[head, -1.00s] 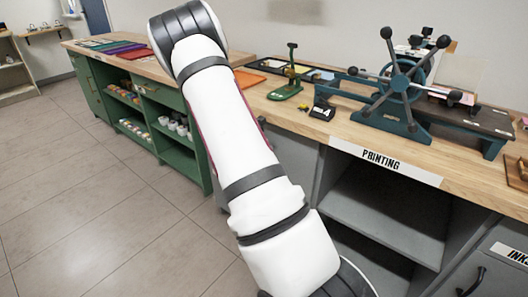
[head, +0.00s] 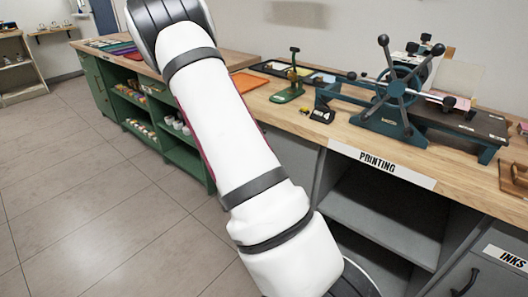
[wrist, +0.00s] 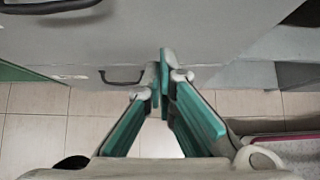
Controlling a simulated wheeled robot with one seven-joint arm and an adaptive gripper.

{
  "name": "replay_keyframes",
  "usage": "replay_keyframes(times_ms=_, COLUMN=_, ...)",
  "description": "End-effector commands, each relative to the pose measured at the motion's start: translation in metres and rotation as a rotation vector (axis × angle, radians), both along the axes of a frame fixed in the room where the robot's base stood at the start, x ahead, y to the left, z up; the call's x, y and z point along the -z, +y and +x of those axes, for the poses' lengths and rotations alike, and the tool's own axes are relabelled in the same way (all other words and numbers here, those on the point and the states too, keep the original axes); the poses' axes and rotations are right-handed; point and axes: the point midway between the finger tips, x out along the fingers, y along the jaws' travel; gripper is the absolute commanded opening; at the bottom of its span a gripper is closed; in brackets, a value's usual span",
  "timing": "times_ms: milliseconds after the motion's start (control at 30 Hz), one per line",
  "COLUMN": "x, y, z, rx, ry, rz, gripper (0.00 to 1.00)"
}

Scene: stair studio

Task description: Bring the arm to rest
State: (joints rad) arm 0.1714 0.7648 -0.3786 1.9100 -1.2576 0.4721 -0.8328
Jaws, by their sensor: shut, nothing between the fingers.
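My white arm with dark bands (head: 228,130) crosses the head view from the upper left to the bottom middle. Its gripper is hidden in that view. In the wrist view my gripper (wrist: 161,75) has green-padded fingers that meet at the tips, with nothing between them. Beyond the fingertips are a grey cabinet front (wrist: 205,40) with a dark handle (wrist: 121,76) and a tiled floor (wrist: 50,130). I cannot tell the exact gap between the fingertips and the cabinet.
A wooden counter (head: 460,165) carries a blue press with a spoked wheel (head: 395,95), a small green press (head: 289,85) and trays. Below are an open grey shelf (head: 375,225) and green shelves (head: 150,120). Open floor (head: 80,200) lies at the left.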

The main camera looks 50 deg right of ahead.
Motion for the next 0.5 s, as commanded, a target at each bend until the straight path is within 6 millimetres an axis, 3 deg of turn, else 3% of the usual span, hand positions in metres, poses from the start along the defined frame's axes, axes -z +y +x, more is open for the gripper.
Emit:
replay_keyframes(times_ms=200, x=-0.024, y=0.023, z=0.000, rx=0.000, ry=0.000, rz=0.000, gripper=0.00)
replay_keyframes(times_ms=500, x=-0.030, y=0.031, z=0.000, rx=0.001, ry=0.000, rz=0.000, gripper=0.00)
